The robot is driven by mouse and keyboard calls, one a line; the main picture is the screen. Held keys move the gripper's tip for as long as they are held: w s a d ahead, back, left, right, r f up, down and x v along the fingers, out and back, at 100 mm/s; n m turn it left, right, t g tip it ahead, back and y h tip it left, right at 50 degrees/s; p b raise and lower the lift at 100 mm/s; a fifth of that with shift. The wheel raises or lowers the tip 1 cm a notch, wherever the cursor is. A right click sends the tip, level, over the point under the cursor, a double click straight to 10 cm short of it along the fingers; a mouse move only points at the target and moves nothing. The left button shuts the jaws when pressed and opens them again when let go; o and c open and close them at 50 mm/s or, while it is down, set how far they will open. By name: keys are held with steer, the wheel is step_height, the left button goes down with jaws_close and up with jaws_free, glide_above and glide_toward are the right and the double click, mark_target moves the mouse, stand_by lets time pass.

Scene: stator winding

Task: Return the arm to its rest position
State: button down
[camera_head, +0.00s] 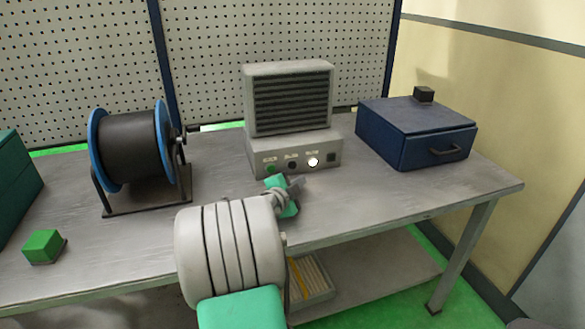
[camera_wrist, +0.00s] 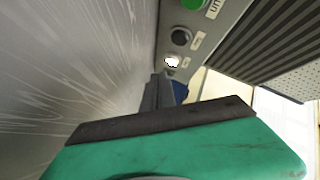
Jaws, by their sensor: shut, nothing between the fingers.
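My gripper (camera_head: 298,185) is at the end of my arm, just in front of the grey machine with a louvred front (camera_head: 290,100). Its fingers are shut with nothing between them. In the wrist view the shut fingers (camera_wrist: 157,92) point towards the machine's button panel, near a glowing white button (camera_wrist: 171,62). The same lit button (camera_head: 313,161) shows in the head view, beyond the fingertips. I cannot tell whether the fingertips touch the panel. A dark button (camera_wrist: 181,37) and a green button (camera_wrist: 192,3) sit beside it. My arm hides part of the bench front.
A grey workbench (camera_head: 400,205) carries a spool with blue flanges (camera_head: 135,150) at left, a green block (camera_head: 43,246), and a blue box (camera_head: 415,135) with a small dark cube (camera_head: 424,94) at right. A pegboard (camera_head: 270,40) stands behind. A tray (camera_head: 312,280) sits on the lower shelf.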

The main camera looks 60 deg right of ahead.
stand_by(0.6)
